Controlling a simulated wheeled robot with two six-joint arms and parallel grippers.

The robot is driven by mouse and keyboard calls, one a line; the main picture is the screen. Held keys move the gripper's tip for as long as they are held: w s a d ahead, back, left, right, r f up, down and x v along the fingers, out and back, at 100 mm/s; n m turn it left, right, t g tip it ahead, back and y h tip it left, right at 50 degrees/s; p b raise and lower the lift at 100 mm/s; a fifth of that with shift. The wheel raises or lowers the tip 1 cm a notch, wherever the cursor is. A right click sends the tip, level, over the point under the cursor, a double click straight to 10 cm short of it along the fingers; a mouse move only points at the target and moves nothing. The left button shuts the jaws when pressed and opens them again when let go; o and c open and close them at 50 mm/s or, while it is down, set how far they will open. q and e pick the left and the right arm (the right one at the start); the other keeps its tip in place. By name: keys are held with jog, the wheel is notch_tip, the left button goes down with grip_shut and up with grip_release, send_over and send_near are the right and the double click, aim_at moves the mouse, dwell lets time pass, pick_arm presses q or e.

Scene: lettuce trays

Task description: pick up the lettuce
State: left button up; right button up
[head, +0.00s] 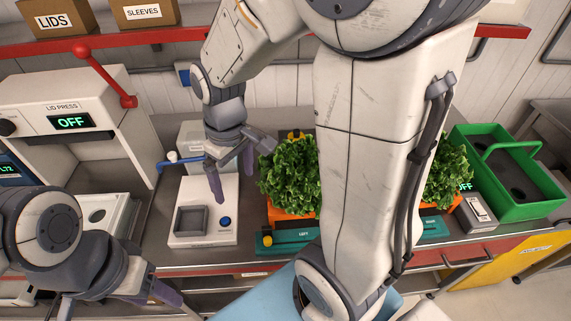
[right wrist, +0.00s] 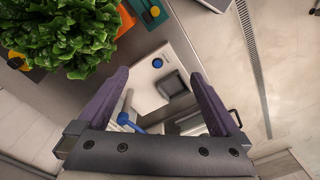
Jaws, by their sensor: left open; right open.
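A leafy green lettuce (head: 288,178) sits in an orange holder (head: 284,222) on a teal base marked LEFT (head: 302,236). This lettuce also fills the upper left of the right wrist view (right wrist: 60,38). A second lettuce (head: 448,172) stands further right above another teal base (head: 434,228), partly hidden by my arm. My right gripper (head: 234,182) is open and empty above the white device, left of the first lettuce and apart from it. My left gripper (head: 130,308) is open and empty at the bottom left, partly cut off.
The white device (head: 212,232) has a blue button and a square grey dish. A lid press (head: 70,105) with a red lever stands at the left. A green crate (head: 545,208) stands at the right. A red-edged shelf (head: 190,35) with boxes hangs above the counter.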

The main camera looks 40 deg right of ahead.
jog(key=w+d+f+m, duration=0.2)
jog(key=w+d, duration=0.1)
jog(key=d, duration=0.7)
send_over(299, 162)
jog(key=shift+w+a+f+m, duration=0.1)
jog(key=shift+a+f+m, duration=0.15)
jog(key=shift+f, duration=0.35)
jog(key=shift+a+f+m, duration=0.15)
jog(key=shift+a+f, duration=0.05)
jog(key=shift+f, duration=0.35)
jog(key=f, duration=0.4)
jog(key=shift+d+f, duration=0.2)
jog(key=shift+d, duration=0.2)
jog(key=f, duration=0.1)
jog(key=f+p, duration=0.1)
jog(key=f, duration=0.3)
jog(key=shift+s+d+f+p, duration=0.1)
jog(key=shift+s+f+p, duration=0.05)
jog(key=shift+s+p, duration=0.2)
jog(key=shift+w+f, duration=0.1)
jog(key=shift+f, duration=0.35)
jog(key=c, duration=1.4)
jog(key=shift+o, duration=0.2)
jog(key=shift+r, duration=0.2)
